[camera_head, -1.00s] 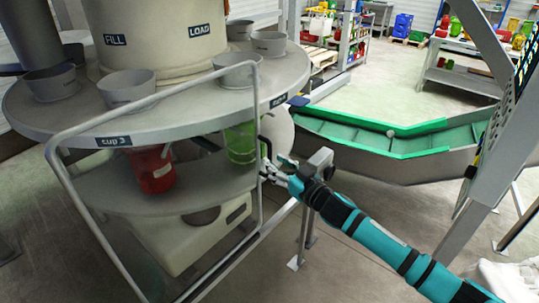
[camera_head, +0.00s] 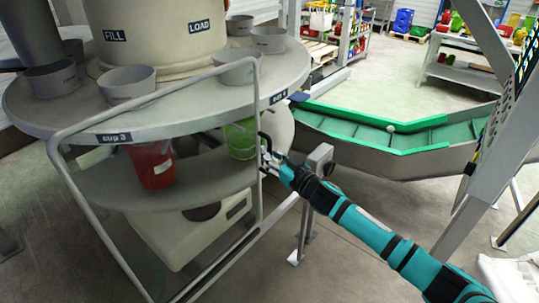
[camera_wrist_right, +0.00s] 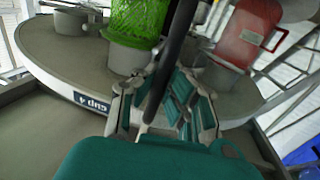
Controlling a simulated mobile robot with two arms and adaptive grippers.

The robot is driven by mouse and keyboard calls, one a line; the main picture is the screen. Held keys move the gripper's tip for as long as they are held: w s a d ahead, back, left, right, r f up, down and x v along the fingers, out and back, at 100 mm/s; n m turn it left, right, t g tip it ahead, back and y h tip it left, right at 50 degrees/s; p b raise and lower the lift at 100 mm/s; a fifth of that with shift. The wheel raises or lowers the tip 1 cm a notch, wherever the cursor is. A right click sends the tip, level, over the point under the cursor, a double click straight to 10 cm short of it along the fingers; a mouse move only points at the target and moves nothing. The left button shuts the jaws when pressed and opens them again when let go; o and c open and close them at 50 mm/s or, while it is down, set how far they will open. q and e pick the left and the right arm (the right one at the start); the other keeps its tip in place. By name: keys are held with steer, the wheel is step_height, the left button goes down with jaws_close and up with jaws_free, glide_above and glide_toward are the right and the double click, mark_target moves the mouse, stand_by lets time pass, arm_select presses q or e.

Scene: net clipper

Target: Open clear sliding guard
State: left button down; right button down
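The clear guard has a grey tube frame (camera_head: 100,232) around the front of the round cup machine. The panel itself is hard to see. A black handle (camera_head: 266,142) sits at the frame's right upright, and it crosses the right wrist view as a dark bar (camera_wrist_right: 176,45). My right gripper (camera_head: 268,164) is at the handle. In the right wrist view my right gripper (camera_wrist_right: 153,88) has its fingers on either side of the bar, apart, with the bar between them; any contact is unclear. My left gripper is not in view.
A green-edged conveyor (camera_head: 385,152) and grey post stand at right. Shelves are at the back. Floor between is clear.

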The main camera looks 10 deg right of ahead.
mark_target(239, 164)
steer(key=shift+f, duration=0.1)
stand_by(0.3)
steer(key=shift+s+a, duration=0.15)
steer(key=shift+a, duration=0.2)
steer(key=s+a, duration=0.1)
steer(key=a, duration=0.1)
steer(key=s+a+p, duration=0.1)
steer(key=s+a, duration=0.3)
steer(key=shift+s+a, duration=0.15)
steer(key=shift+a, duration=0.2)
steer(key=shift+d, duration=0.1)
steer(key=c, duration=1.3)
jaws_free()
steer(key=shift+d, duration=0.2)
steer(key=shift+c, duration=0.2)
steer(key=shift+a, duration=0.1)
